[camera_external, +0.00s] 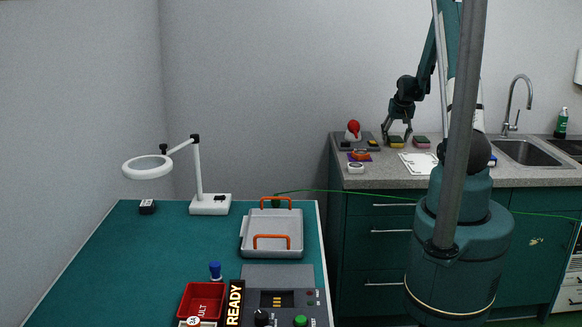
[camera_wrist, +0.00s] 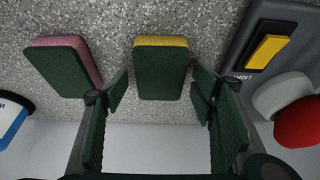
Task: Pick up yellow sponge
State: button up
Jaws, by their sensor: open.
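The yellow sponge (camera_wrist: 161,72) lies on the speckled counter in the wrist view; it shows a yellow edge and a dark green face. In the external view the yellow sponge (camera_external: 396,141) is small, on the counter below my gripper. My gripper (camera_wrist: 160,105) is open in the wrist view, its dark green fingers left and right of the sponge's near end, with nothing held. In the external view my gripper (camera_external: 397,132) points down at the sponge. Whether the fingers touch it cannot be told.
A pink and green sponge (camera_wrist: 63,66) lies close on the left. A grey device with a yellow bar (camera_wrist: 268,51) and a red round object (camera_wrist: 298,122) stand on the right. A white sheet (camera_external: 418,162) lies in front on the counter; the sink (camera_external: 535,152) is farther right.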

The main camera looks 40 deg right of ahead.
aim_at(395, 138)
jog(key=shift+c, duration=0.3)
jog(key=c, duration=0.7)
jog(key=shift+o, duration=0.2)
jog(key=shift+r, duration=0.15)
jog(key=shift+r+p, duration=0.15)
jog(key=shift+p, duration=0.3)
notch_tip(395, 138, up, 10)
dwell(0.6)
